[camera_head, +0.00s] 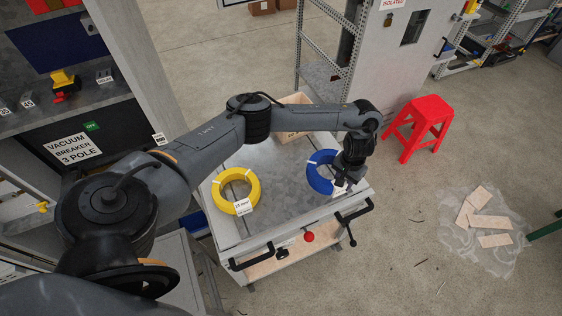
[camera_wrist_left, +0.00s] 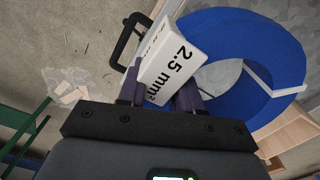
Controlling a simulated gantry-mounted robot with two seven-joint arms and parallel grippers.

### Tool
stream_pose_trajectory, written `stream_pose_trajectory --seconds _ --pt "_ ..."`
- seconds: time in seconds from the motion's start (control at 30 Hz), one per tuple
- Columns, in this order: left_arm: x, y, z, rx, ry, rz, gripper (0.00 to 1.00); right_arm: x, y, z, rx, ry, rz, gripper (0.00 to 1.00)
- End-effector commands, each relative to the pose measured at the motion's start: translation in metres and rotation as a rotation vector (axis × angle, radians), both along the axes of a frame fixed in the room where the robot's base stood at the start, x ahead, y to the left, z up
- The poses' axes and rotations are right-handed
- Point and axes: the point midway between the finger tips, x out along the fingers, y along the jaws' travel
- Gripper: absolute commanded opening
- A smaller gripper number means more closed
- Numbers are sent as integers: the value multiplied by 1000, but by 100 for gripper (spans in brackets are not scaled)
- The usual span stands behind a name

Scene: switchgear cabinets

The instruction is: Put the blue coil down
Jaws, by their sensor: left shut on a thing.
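The blue coil (camera_head: 316,180) is at the right side of the grey trolley top (camera_head: 270,205), lying roughly flat; I cannot tell whether it touches the surface. My left gripper (camera_head: 344,186) is at the coil's right side, pointing down and shut on it. In the left wrist view the blue coil (camera_wrist_left: 232,28) spreads to the right of the fingers (camera_wrist_left: 160,95), and its white tag (camera_wrist_left: 175,62) reading 2.5 mm² hides most of the grip. My right gripper is not in view.
A yellow coil (camera_head: 221,186) with a white tag lies on the trolley's left side. An open wooden box (camera_head: 294,101) stands at its back. A red stool (camera_head: 419,122) stands to the right.

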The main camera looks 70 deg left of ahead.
Motion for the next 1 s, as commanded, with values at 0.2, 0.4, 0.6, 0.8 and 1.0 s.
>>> stream_pose_trajectory --seconds 0.2,0.4,0.6,0.8,1.0 --pt "-11 8 -26 0 -1 3 0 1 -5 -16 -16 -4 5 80" --pt "-29 35 -48 1 1 4 0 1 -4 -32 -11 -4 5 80" --pt "-48 70 -67 4 1 4 0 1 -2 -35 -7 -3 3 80" --pt "-62 92 -83 2 0 2 0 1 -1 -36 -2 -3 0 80" --pt "-67 100 -89 0 -1 0 0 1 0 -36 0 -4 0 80"
